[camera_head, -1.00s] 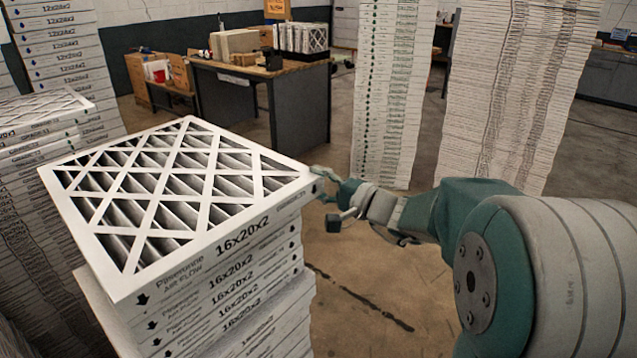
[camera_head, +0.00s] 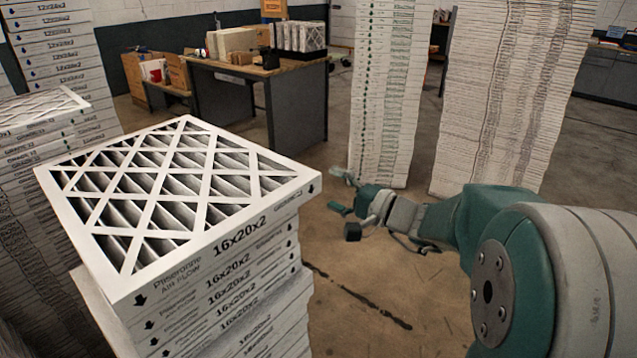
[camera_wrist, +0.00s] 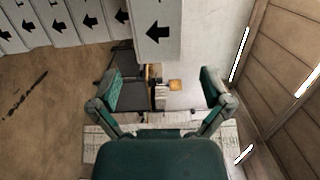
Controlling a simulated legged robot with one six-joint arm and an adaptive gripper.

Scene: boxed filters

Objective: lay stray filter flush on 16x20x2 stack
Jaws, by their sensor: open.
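The top filter (camera_head: 178,190), white-framed with a diamond lattice over dark pleats, lies on the 16x20x2 stack (camera_head: 262,272) in the head view. The end of a filter with a black arrow (camera_wrist: 157,30) shows ahead, above the gap between the fingers.
Tall filter stacks (camera_head: 385,95) stand behind my arm, and another (camera_head: 515,90) is at the right. A desk (camera_head: 300,95) with boxes is at the back. More stacks (camera_head: 40,108) crowd the left. Floor (camera_head: 370,280) is clear right of the 16x20x2 stack.

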